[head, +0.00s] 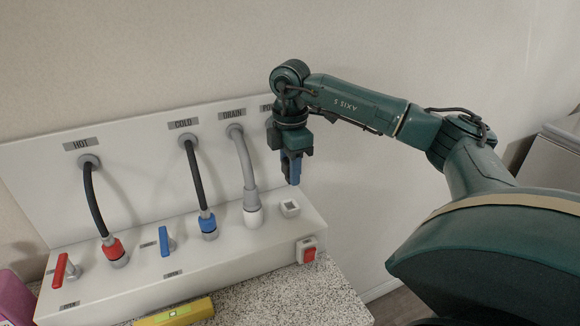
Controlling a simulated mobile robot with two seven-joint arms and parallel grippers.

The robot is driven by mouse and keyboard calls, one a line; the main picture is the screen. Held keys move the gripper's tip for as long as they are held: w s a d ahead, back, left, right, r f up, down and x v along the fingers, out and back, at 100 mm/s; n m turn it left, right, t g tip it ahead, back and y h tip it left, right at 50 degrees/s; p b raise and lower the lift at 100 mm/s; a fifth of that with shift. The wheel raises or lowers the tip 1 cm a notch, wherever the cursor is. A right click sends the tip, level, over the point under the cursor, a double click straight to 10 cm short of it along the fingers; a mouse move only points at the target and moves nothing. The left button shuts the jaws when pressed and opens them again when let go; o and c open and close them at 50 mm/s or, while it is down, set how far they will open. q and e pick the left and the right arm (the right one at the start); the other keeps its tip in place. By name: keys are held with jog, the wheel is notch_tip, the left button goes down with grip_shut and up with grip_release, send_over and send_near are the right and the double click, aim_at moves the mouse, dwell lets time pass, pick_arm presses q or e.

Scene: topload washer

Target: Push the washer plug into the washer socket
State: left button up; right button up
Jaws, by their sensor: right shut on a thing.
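My right gripper (292,176) points down in front of the white panel, under the partly hidden power label. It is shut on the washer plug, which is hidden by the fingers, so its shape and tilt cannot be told. The washer socket (290,208) is a small white square with a grey opening on top of the white ledge, right of the drain hose. The gripper's tips are above the socket in the picture, with a visible gap between them. My left gripper is not in view.
Left of the socket stand the grey drain hose (244,165), the cold hose (197,175) with a blue collar and the hot hose (95,200) with a red collar. A red switch (308,252) is on the ledge's front right. A yellow level (175,313) lies in front.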

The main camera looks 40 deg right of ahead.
jog(key=shift+f+b, duration=0.65)
jog(key=shift+f, duration=0.3)
jog(key=shift+w+f+b, duration=0.1)
jog(key=shift+f+b, duration=1)
jog(key=shift+f, duration=0.85)
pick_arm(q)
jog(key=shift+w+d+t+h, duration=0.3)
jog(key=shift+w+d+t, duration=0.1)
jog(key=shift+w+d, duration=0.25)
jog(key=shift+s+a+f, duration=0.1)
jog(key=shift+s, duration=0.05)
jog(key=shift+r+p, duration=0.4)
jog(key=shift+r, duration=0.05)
